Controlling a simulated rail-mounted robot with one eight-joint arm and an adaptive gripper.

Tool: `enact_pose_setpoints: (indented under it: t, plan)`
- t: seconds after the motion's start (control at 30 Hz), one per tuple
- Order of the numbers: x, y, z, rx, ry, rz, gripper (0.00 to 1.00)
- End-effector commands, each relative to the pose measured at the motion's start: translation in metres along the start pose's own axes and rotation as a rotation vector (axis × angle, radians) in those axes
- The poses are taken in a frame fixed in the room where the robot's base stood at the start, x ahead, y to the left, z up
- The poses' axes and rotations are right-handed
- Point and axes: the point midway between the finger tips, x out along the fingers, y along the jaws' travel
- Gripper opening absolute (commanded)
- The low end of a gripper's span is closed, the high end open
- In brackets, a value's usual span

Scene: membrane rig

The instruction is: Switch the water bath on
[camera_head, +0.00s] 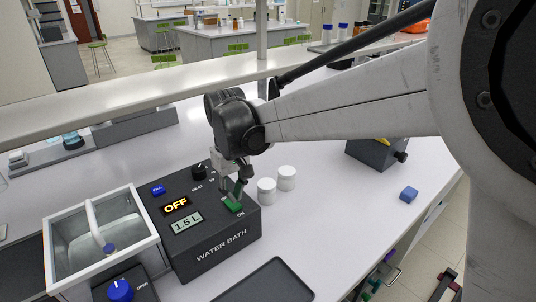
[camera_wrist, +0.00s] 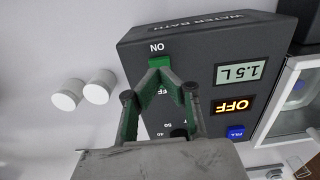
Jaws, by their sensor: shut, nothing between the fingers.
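The water bath is a dark control box (camera_head: 196,262) joined to a white-rimmed tank (camera_head: 148,235). It also shows in the wrist view (camera_wrist: 190,45). Its orange display (camera_head: 176,205) reads OFF, and the display below (camera_head: 187,222) reads 1.5 L. The green switch (camera_head: 235,208) sits near the box's right edge, by the ON label; in the wrist view the switch (camera_wrist: 158,62) is just beyond my fingertips. My gripper (camera_wrist: 160,76) is shut and empty, pointing down at the switch. Whether the tips touch it I cannot tell. The lower label is partly hidden by my fingers.
Two white capped jars (camera_head: 276,184) stand close to the right of the box. A black heat knob (camera_head: 198,172) and a blue FILL button (camera_head: 158,190) are on the box top. A blue OPEN knob (camera_head: 120,290) and a dark tray (camera_head: 268,284) are in front. A blue block (camera_head: 409,194) lies right.

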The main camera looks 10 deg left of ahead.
Motion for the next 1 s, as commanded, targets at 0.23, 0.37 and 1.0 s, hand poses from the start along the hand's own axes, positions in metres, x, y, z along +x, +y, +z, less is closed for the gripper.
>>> enact_pose_setpoints:
  t: [0.23, 0.37, 1.0]
  plan:
    - [0.003, 0.000, 0.000, 0.000, 0.000, 0.000, 0.00]
    - [0.005, 0.000, 0.000, 0.000, 0.000, 0.000, 0.00]
    - [0.013, 0.000, 0.000, 0.000, 0.000, 0.000, 0.00]
